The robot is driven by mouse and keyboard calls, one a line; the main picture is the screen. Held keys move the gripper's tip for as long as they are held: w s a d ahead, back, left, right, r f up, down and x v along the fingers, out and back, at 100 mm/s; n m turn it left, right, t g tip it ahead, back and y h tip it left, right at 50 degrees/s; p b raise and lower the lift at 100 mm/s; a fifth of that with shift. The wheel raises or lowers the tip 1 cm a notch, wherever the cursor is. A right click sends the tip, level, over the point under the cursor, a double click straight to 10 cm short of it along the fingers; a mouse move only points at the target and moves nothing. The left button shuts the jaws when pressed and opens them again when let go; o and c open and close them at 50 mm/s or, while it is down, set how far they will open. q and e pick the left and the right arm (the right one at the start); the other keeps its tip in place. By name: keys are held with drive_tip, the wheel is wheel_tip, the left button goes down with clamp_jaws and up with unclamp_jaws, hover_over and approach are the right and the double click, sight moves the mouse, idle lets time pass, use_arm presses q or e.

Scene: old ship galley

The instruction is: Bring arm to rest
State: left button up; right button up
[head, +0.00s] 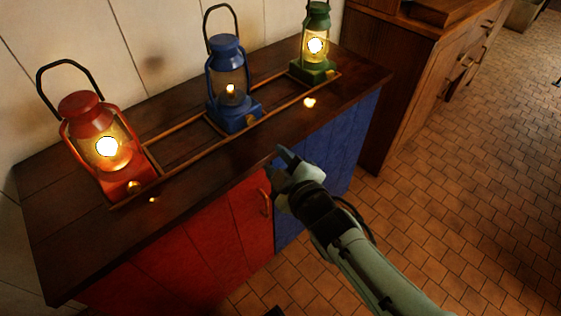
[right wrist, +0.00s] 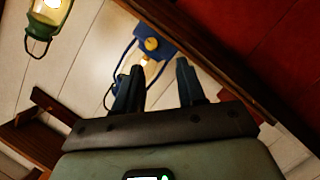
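My right arm comes in from the lower right in the head view. Its gripper (head: 275,160) is at the front edge of the dark wooden counter, in front of the blue lantern (head: 232,88). In the right wrist view the two fingers of this gripper (right wrist: 157,75) stand apart with nothing between them. The blue lantern (right wrist: 151,45) shows beyond the fingertips, clear of them. The green lantern (right wrist: 45,20) is at the upper left there. My left gripper cannot be made out in either view.
A lit red lantern (head: 97,145), the blue one and a lit green lantern (head: 316,45) stand in a row in a low wooden rack on the counter (head: 75,235). Red cupboard doors (head: 205,245) and blue ones (head: 322,165) are below. Tiled floor (head: 455,170) is open at right.

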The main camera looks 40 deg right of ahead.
drive_tip(key=shift+s, duration=0.25)
idle(0.4)
